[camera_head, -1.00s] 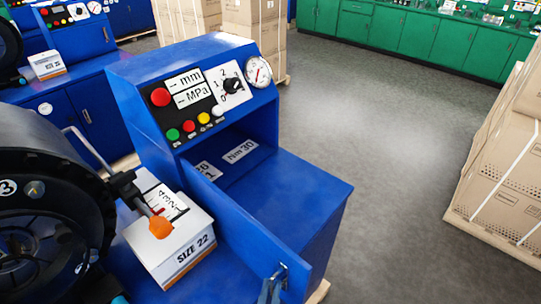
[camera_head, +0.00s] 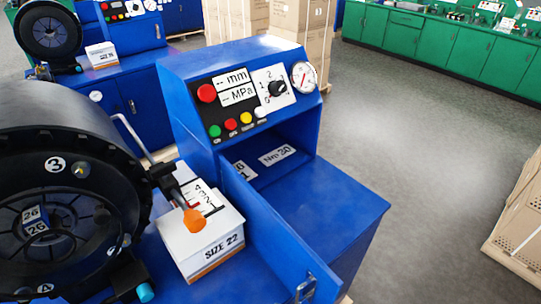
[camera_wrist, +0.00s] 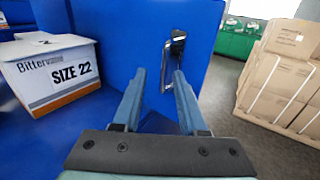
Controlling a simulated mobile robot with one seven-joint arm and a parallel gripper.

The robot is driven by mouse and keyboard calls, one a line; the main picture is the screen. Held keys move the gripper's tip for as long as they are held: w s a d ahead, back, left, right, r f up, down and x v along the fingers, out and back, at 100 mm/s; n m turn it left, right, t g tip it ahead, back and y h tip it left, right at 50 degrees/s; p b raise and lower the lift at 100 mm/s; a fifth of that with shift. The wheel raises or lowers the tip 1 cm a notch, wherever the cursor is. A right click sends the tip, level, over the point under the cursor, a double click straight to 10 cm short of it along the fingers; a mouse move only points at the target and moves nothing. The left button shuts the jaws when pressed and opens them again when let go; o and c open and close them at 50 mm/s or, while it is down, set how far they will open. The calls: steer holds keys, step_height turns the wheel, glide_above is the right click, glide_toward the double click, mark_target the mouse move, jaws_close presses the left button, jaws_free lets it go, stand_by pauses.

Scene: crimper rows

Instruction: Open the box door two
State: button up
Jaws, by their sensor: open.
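The blue box door (camera_head: 270,232) stands out from the compartment under the control panel, which is open to view. It runs toward the front of the blue bench. Its metal handle (camera_head: 306,287) is near the door's front end, at the picture's lower edge. In the wrist view the door (camera_wrist: 120,35) fills the upper middle, and the handle (camera_wrist: 168,60) is upright near its right edge. My gripper (camera_wrist: 158,72) is open and empty. Its fingers point toward the handle, one on each side in the picture; contact cannot be told.
A white SIZE 22 carton (camera_head: 208,240) stands on the bench left of the door, beside the black crimper head (camera_head: 60,190). An orange-tipped lever (camera_head: 193,218) hangs over the carton. Stacked cartons (camera_head: 520,225) stand at the right. Grey floor (camera_head: 420,140) is clear between.

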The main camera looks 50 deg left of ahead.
steer(key=b+v, duration=0.1)
steer(key=v, duration=0.7)
steer(key=shift+s+d+b, duration=0.15)
steer(key=shift+s+b, duration=0.2)
steer(key=shift+b, duration=0.05)
steer(key=shift+f, duration=0.1)
